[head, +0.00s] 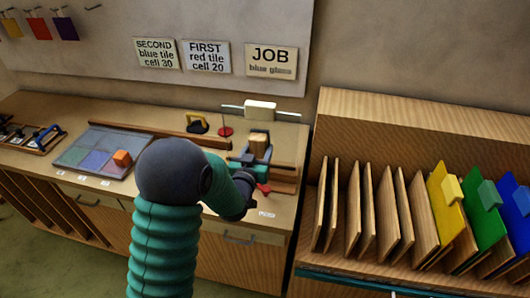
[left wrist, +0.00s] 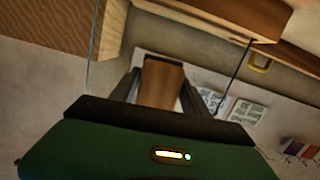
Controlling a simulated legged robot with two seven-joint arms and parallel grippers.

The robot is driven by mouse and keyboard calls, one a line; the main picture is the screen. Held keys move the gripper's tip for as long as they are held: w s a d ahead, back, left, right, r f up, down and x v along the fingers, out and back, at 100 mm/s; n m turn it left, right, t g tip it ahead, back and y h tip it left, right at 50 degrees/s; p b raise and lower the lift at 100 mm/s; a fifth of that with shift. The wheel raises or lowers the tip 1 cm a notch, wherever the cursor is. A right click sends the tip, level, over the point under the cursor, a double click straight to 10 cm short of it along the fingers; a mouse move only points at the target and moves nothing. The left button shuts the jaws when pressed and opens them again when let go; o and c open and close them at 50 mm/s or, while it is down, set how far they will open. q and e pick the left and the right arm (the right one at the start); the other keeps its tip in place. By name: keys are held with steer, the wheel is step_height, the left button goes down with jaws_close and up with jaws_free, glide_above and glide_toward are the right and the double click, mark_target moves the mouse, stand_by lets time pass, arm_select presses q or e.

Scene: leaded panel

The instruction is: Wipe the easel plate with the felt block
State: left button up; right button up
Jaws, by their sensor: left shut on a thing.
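My left gripper (head: 257,148) is over the right end of the bench, its arm reaching in front of the bench. It is shut on a tan-brown block, the felt block (head: 259,138). The block also shows between the dark fingers in the left wrist view (left wrist: 162,83). A small white panel with a thin pale bar (head: 261,108) stands at the back edge of the bench, beyond the block. I cannot tell whether it is the easel plate. The block appears apart from it. My right gripper is not in view.
A grey tray (head: 88,138) with coloured squares and an orange cube (head: 122,158) lies on the left of the bench. A black-and-yellow tool (head: 198,123) and a red piece (head: 225,131) are near the back. A wooden rack (head: 375,215) with upright panels stands at right.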

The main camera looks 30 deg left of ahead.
mark_target(244, 141)
arm_select(q)
steer(key=a, duration=0.2)
steer(key=s+a+b, duration=0.1)
steer(key=a, duration=0.2)
steer(key=shift+s+a, duration=0.15)
steer(key=shift+a, duration=0.15)
steer(key=shift+s, duration=0.1)
steer(key=shift+s+d, duration=0.15)
steer(key=shift+s, duration=0.15)
steer(key=shift+f+v, duration=0.2)
steer(key=shift+v, duration=1.1)
steer(key=shift+f+v, duration=0.15)
steer(key=shift+v, duration=1.15)
steer(key=shift+d, duration=0.1)
steer(key=v, duration=0.3)
steer(key=shift+s+f+b, duration=0.1)
steer(key=shift+f+b, duration=0.15)
steer(key=shift+b, duration=0.1)
